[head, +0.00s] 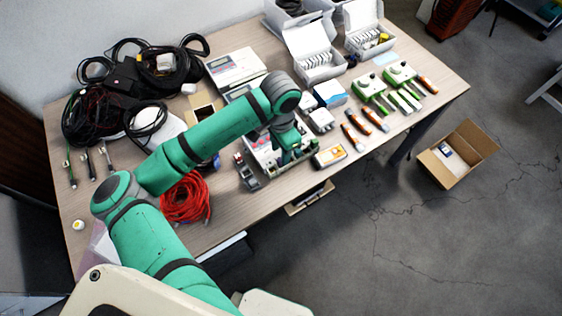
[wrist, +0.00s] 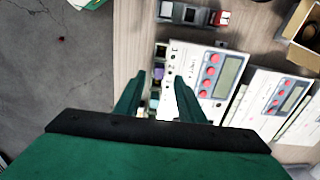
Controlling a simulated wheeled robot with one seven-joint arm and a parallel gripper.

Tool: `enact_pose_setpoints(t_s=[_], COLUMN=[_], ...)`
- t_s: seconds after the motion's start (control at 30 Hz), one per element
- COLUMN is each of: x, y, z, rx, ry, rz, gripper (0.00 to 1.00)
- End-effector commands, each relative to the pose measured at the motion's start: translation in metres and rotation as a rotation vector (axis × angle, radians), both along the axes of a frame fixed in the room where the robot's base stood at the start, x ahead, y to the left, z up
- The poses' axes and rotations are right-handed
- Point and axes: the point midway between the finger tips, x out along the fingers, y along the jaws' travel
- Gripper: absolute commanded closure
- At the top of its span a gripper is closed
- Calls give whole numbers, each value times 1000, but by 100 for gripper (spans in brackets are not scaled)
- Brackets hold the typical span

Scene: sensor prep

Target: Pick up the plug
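My gripper (wrist: 160,78) points down over the front edge of the table, with its two dark green fingers apart. In the head view my gripper (head: 290,157) is over a white tester near the front edge. In the wrist view the tester (wrist: 200,72) has red buttons and a grey screen. Small purple, green and pale connector-like parts (wrist: 159,70) show along its edge, between and just beyond the fingertips. I cannot tell which of these is the plug, or whether the fingers touch anything. Part of the space between the fingers is hidden by the gripper body.
Grey and red blocks (wrist: 190,14) lie beside the tester. A second tester (wrist: 285,98) is on its other side. A cardboard box (head: 452,170) stands on the floor.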

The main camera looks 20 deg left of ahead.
Motion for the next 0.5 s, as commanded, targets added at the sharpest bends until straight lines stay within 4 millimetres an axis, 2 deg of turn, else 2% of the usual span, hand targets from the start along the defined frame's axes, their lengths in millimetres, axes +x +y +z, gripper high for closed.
enact_pose_setpoints(t_s=[0.3,0.5], x=[-2,-2], y=[-1,-2], z=[-41,-47], rx=[-2,-1], ry=[1,1], rz=[1,0], gripper=[64,64])
